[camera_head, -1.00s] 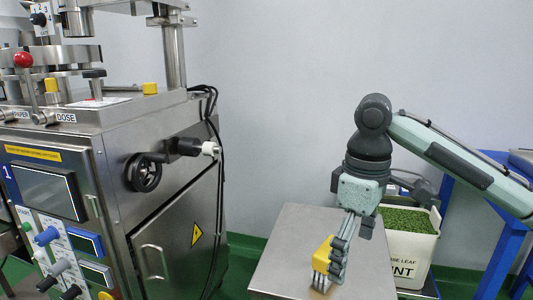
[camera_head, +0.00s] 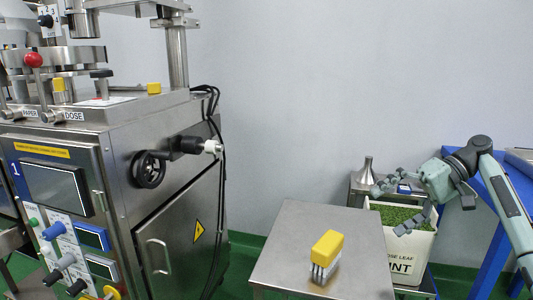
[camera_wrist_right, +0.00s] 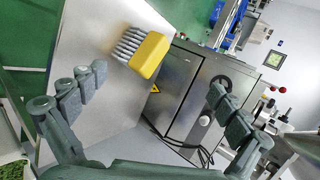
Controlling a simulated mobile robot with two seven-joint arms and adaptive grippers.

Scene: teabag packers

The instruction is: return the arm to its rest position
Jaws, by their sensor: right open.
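My right gripper (camera_head: 390,208) is open and empty at the right of the head view, in front of the leaf bin and above its level. Its spread fingers also show in the right wrist view (camera_wrist_right: 155,105). A brush with a yellow back (camera_head: 327,246) and grey bristles stands on the steel table, apart from the gripper. The brush also shows in the right wrist view (camera_wrist_right: 150,54). My left gripper is in neither view.
The steel table (camera_head: 295,225) is otherwise bare. A white bin (camera_head: 410,262) of green leaf stands behind it at right, by a blue frame (camera_head: 490,240). A metal funnel (camera_head: 368,170) stands at the back. The steel machine (camera_head: 130,210) fills the left.

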